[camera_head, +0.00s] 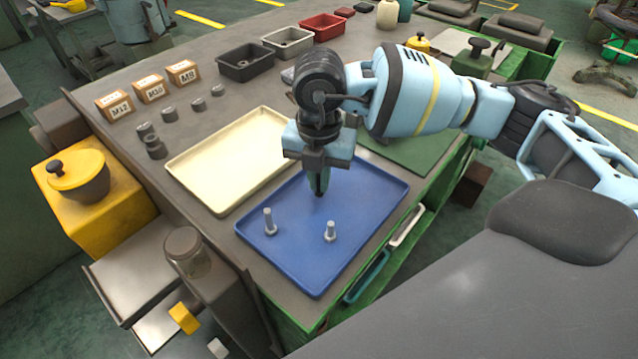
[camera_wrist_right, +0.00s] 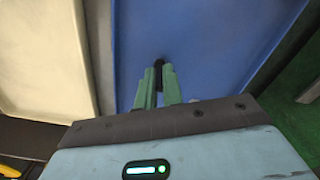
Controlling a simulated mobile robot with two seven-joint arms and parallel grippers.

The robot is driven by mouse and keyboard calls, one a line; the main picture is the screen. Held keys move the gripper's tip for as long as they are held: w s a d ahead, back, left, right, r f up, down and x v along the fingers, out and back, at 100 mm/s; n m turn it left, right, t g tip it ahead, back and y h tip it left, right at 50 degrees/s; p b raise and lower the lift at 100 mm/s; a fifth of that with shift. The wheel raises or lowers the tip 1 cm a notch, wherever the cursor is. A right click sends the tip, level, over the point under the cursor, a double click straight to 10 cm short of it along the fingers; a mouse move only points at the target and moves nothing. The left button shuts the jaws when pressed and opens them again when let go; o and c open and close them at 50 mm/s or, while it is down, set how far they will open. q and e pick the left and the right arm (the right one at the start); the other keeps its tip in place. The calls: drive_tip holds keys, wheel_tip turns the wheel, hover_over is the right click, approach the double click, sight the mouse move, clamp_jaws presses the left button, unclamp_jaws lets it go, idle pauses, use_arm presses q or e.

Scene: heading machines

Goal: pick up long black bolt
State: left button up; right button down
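My right gripper (camera_head: 319,188) points down over the blue tray (camera_head: 285,272). In the right wrist view its two green fingers (camera_wrist_right: 158,82) are close together, with the black bolt (camera_wrist_right: 158,70) between their tips. The fingers look shut on it, and they hide part of it. In the head view only a small dark bit shows at the fingertips. I cannot tell whether the bolt touches the tray. Two grey bolts stand upright on their heads in the blue tray, a taller one (camera_head: 268,220) and a shorter one (camera_head: 330,231). My left gripper is not in view.
A cream tray (camera_head: 225,165) lies left of the blue tray. Several small dark parts and the labelled boxes M12 (camera_head: 114,105), M10 (camera_head: 149,90) and M8 (camera_head: 182,73) stand behind it. Black (camera_head: 246,62), grey (camera_head: 288,42) and red (camera_head: 322,26) bins line the back.

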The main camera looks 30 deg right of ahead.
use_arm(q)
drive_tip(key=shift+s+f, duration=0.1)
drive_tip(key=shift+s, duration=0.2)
use_arm(e)
drive_tip(key=shift+r, duration=0.85)
drive_tip(key=shift+s+d+r, duration=0.1)
drive_tip(key=shift+d+r, duration=0.05)
drive_tip(key=shift+r, duration=0.35)
drive_tip(key=shift+s+d+r, duration=0.1)
drive_tip(key=shift+r, duration=0.35)
drive_tip(key=s+d, duration=0.3)
drive_tip(key=s+d+b, duration=0.1)
drive_tip(key=s+d, duration=0.2)
drive_tip(key=s, duration=0.1)
drive_tip(key=s+d+r, duration=0.1)
drive_tip(key=s+d, duration=0.2)
drive_tip(key=shift+s+d, duration=0.1)
drive_tip(key=shift+s, duration=0.1)
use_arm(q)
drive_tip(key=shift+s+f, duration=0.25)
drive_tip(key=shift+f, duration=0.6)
use_arm(e)
drive_tip(key=shift+s+d+r, duration=0.2)
drive_tip(key=shift+s+d, duration=0.3)
drive_tip(key=shift+s, duration=0.1)
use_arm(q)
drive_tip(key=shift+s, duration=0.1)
